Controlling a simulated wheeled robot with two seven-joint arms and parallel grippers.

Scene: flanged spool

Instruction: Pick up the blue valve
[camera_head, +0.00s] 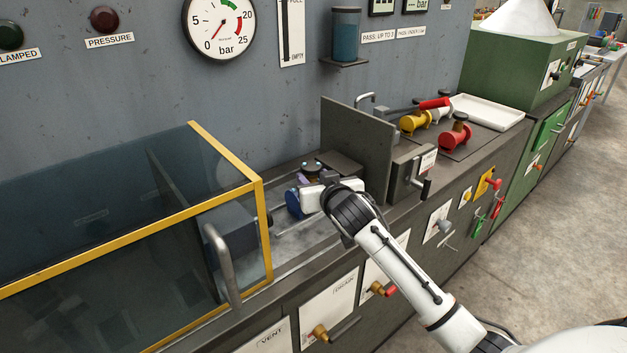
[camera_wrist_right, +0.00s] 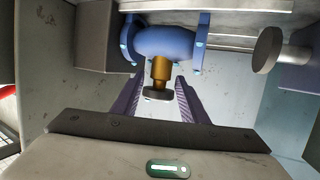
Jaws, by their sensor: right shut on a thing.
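The blue valve (camera_head: 293,204) sits in the bay between the yellow-framed guard and an upright grey plate, partly hidden by my right gripper (camera_head: 309,191). In the right wrist view the blue valve (camera_wrist_right: 165,43) has a round body, a flange at each end and a brass stem (camera_wrist_right: 161,69) with a dark cap. My right gripper is shut on the blue valve, its two fingers on either side of the stem. A grey block is close to the left flange, and a rod with a round disc is at the right. My left gripper is not in view.
The yellow-framed clear guard (camera_head: 228,190) stands left of the bay. The upright grey plate (camera_head: 356,150) stands to its right. Beyond it are a yellow valve (camera_head: 414,121), a red valve (camera_head: 454,137) and a white tray (camera_head: 488,111). The wall with gauges is behind.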

